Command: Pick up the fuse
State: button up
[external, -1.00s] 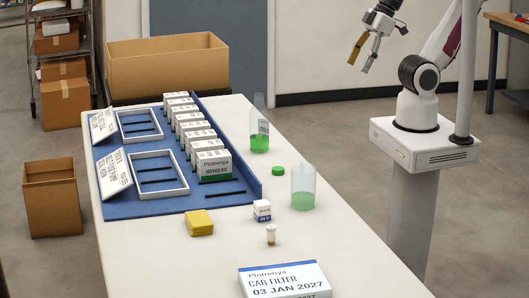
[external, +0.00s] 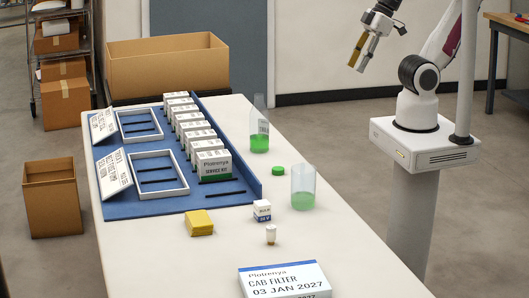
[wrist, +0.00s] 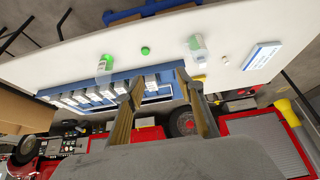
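A small upright cylinder (external: 271,234) with a pale body and tan top stands on the white table in the external view; it looks like the fuse, though its markings are too small to read. A small white and blue box (external: 262,210) marked 24 V stands just behind it. My gripper (external: 357,67) hangs in the air beyond the right side of the table, well away from both. In the wrist view my gripper (wrist: 159,80) has its two fingers spread with nothing between them.
A beaker (external: 303,187) and a bottle (external: 259,135) of green liquid, a green cap (external: 278,170) and a yellow sponge (external: 199,222) stand nearby. A CAB FILTER box (external: 285,281) lies in front. A blue rack (external: 225,200) holds several white kits.

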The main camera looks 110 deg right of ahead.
jog(key=w+a+f+n+t+y, duration=0.1)
jog(key=w+a+f, duration=0.3)
jog(key=w, duration=0.5)
jog(key=w+a+f+n+t+y, duration=0.1)
jog(key=w+a+f, duration=0.1)
jog(key=w+a, duration=0.55)
jog(key=w+a+f+n+t+y, duration=0.1)
jog(key=w+a+f, duration=0.2)
jog(key=w, duration=0.7)
jog(key=n+t+y, duration=0.2)
jog(key=n+y, duration=0.1)
send_near(271, 235)
jog(key=shift+s+d+r, duration=0.2)
jog(key=shift+d+r, duration=0.1)
jog(key=shift+d, duration=0.05)
jog(key=shift+a+f+m+t, duration=0.1)
jog(key=shift+f+m+t, duration=0.2)
jog(key=shift+f+t, duration=0.4)
jog(key=shift+f, duration=0.2)
jog(key=shift+w, duration=0.15)
jog(key=shift+x, duration=1.2)
